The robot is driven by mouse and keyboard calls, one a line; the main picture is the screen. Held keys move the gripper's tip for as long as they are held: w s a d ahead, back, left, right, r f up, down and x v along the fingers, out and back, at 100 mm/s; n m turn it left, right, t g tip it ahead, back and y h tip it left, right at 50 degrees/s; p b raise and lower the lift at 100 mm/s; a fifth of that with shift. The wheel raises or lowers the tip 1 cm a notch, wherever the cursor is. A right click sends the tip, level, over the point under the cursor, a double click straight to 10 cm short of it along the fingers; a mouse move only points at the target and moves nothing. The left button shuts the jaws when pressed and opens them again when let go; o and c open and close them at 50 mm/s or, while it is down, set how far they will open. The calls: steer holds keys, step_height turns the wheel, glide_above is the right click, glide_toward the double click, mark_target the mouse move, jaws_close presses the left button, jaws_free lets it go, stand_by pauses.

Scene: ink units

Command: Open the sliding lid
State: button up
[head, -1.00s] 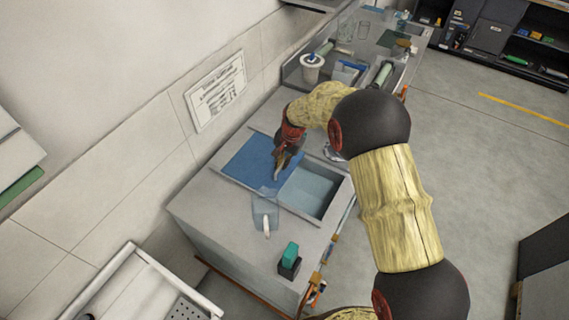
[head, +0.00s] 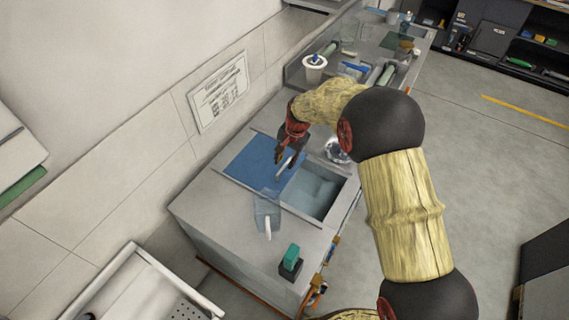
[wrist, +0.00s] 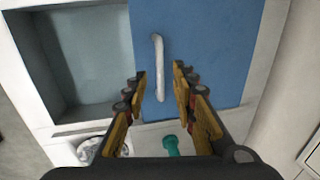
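The sliding lid (head: 250,168) is a flat blue panel over the left part of a recess in the grey bench. It also shows in the wrist view (wrist: 215,50). Its white bar handle (wrist: 158,65) stands near the edge beside the uncovered compartment (wrist: 85,50). That pale blue-grey compartment is also visible in the head view (head: 317,190). My gripper (wrist: 159,78) is open over the lid. In the wrist view its fingers appear on either side of the handle, with gaps; I cannot tell whether the fingertips reach down to its height.
A clear jug (head: 267,215) stands at the near edge of the recess. A teal item in a black holder (head: 291,260) is nearer the front. A clear round vessel (head: 336,151) stands behind the compartment, beside my arm. A wall bounds the bench on the left.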

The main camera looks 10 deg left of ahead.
step_height(320, 180, up, 9)
steer(key=d, duration=0.1)
steer(key=shift+s+d, duration=0.35)
stand_by(0.3)
steer(key=s+d+f+n+g, duration=0.1)
steer(key=s+d+f+n, duration=0.1)
steer(key=s+d+n, duration=0.35)
steer(key=s+d+r+t+b, duration=0.1)
steer(key=s+d+r+t, duration=0.1)
steer(key=s+d+r, duration=0.4)
steer(key=s+d+r+t+h+b, duration=0.1)
steer(key=s+d+r, duration=0.5)
steer(key=s, duration=0.6)
steer(key=s+d+r+m+t+h+b, duration=0.1)
steer(key=s+d+r+t, duration=0.1)
steer(key=s+d+r, duration=0.5)
steer(key=s+d, duration=0.3)
steer(key=shift+t, duration=0.4)
